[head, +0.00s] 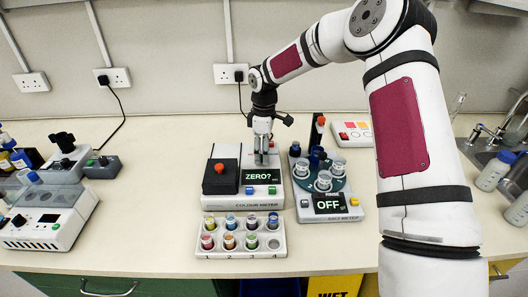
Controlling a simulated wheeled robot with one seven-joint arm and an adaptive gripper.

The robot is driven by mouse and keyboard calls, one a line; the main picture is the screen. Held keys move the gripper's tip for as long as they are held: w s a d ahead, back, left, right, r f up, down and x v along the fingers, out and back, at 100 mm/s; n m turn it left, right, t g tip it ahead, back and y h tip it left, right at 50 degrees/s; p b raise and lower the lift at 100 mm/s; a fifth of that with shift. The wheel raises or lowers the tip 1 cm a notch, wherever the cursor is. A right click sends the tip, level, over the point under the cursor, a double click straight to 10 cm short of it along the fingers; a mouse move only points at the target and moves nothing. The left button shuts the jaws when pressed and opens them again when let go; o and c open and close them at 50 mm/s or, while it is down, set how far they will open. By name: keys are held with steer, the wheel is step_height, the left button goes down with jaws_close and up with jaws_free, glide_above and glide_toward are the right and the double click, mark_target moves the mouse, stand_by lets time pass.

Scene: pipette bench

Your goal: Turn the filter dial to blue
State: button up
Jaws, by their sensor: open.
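The colour meter (243,201) stands mid-bench, a white box with a lit screen (258,176) reading "ZERO?". A black block with a red knob (219,168) is on its left side. My gripper (262,160) points down over the meter's right rear part, just behind the screen, with its fingers open. I cannot make out the filter dial or its setting; the gripper covers the area behind the screen. Whether the fingers touch anything there cannot be told.
A vial rack (205,250) stands in front of the meter. Close on the right is a machine (344,214) with a round vial holder and a screen reading "OFF". A white box (345,142) with coloured squares sits behind it. Bench at left centre (150,190) is clear.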

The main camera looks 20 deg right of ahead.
steer(key=shift+f, duration=0.3)
jaws_close()
